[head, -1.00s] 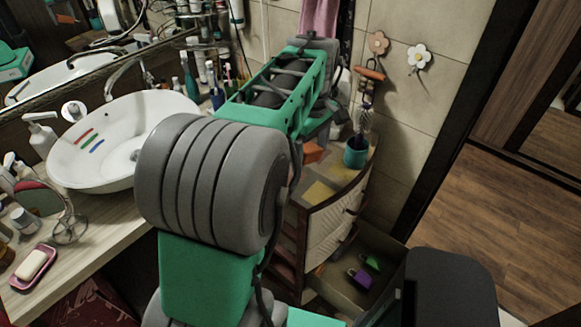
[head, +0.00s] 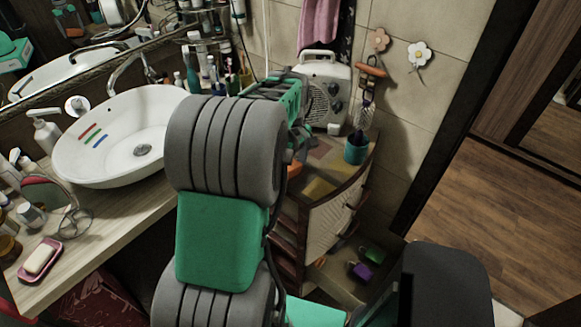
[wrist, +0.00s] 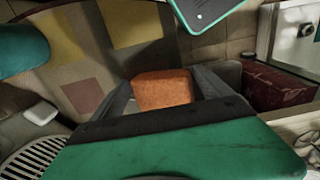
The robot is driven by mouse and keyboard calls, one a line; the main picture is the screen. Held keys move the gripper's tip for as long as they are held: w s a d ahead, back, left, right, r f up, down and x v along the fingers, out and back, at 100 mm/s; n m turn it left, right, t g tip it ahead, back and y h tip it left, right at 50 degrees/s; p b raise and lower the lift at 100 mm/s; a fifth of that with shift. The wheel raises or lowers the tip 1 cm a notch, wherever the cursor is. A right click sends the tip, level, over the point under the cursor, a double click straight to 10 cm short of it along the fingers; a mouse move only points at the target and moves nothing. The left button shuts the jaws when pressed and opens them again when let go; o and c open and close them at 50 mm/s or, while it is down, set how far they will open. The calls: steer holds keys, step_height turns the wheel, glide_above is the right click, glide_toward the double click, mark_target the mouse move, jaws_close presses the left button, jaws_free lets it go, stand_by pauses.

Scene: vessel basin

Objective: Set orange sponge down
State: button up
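The orange sponge (wrist: 163,89) is in the wrist view, between the two grey fingers of my gripper (wrist: 166,96). Both fingers touch its sides, and the green gripper body hides its near part. The cabinet top (wrist: 108,70), with yellow and reddish-brown squares, shows beyond the sponge. I cannot tell whether the sponge touches that surface. In the head view, my arm hides the gripper and most of the area around it, over the left part of the corner cabinet's top (head: 322,152).
A teal cup (head: 356,150) holding a whisk-like item stands at the cabinet's right edge. A cream radio (head: 326,88) stands at the back by the wall. Below, an open drawer holds purple (head: 362,272) and green (head: 371,255) items. The sink (head: 120,140) is at left.

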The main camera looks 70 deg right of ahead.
mark_target(291, 167)
steer(key=shift+o, duration=1)
step_height(291, 167, up, 12)
steer(key=b, duration=0.2)
steer(key=w+a+n+t+h, duration=0.1)
steer(key=w+a, duration=0.7)
steer(key=w, duration=0.2)
steer(key=w+a+n, duration=0.1)
steer(key=w+a, duration=0.7)
steer(key=w, duration=0.3)
steer(key=w+a+f+n+t, duration=0.1)
steer(key=a+f, duration=0.1)
steer(key=a, duration=1.1)
steer(key=w+a+f+n+t+y, duration=0.1)
steer(key=w+a+f+t, duration=0.1)
steer(key=a, duration=1.1)
steer(key=shift+a+n, duration=0.2)
steer(key=shift+n, duration=0.2)
